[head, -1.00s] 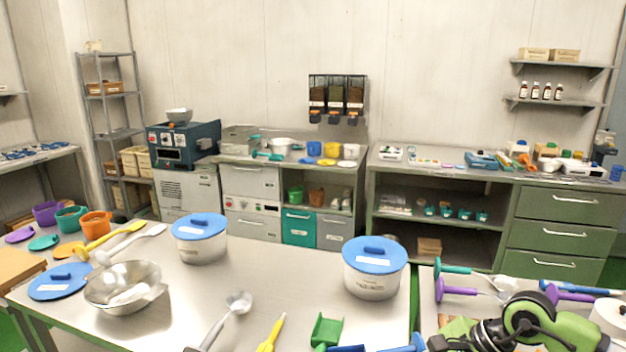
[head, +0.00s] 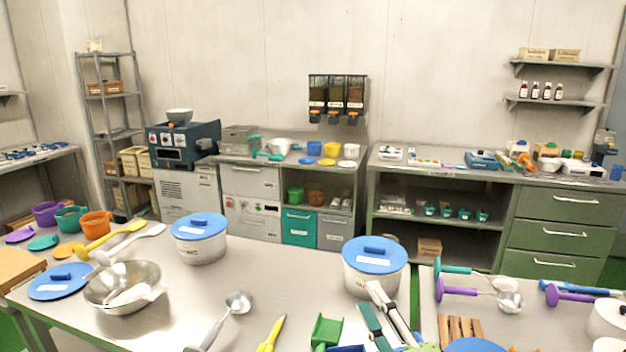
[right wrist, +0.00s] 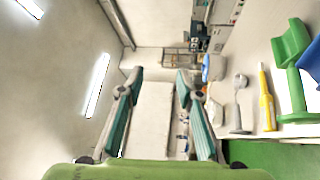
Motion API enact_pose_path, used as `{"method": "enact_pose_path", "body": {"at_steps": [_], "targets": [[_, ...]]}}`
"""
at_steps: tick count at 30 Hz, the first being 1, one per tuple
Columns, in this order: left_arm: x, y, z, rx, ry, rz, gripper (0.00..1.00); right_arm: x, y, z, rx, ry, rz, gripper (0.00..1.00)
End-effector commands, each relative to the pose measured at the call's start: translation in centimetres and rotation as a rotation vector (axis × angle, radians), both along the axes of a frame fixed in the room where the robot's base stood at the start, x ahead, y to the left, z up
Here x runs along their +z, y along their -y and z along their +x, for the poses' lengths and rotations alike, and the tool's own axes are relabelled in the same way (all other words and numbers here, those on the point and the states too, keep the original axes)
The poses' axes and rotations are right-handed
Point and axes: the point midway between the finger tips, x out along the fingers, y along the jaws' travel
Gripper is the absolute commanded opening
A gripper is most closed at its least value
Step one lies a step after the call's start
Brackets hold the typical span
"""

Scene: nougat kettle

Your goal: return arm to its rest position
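My right gripper (head: 377,312) shows at the bottom of the head view, right of centre, with its fingers pointing up and away. It overlaps the lower front of the right blue-lidded pot (head: 372,272) in the picture; I cannot tell how near it is. In the right wrist view its two teal-padded fingers (right wrist: 157,80) stand well apart with nothing between them. My left gripper is not in view.
The steel table holds another blue-lidded pot (head: 200,240), a metal bowl (head: 122,285), a ladle (head: 237,303), a yellow-handled tool (head: 272,334) and a green scoop (head: 326,330). Purple and teal ladles (head: 456,291) lie on the right table. The table's middle is fairly clear.

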Motion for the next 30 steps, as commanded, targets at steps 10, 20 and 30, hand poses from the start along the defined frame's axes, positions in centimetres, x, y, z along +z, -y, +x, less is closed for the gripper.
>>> {"method": "enact_pose_path", "body": {"at_steps": [10, 20, 30], "targets": [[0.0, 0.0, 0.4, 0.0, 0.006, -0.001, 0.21, -20.5, 10.0, -9.7, -0.525, -0.862, 0.693, 0.33], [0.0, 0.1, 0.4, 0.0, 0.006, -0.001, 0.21, -29.5, 10.4, -24.0, -0.868, -1.352, 0.972, 0.33], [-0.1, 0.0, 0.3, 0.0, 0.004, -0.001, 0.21, -37.3, 9.7, -26.6, -0.97, -1.488, 1.005, 0.33]]}}
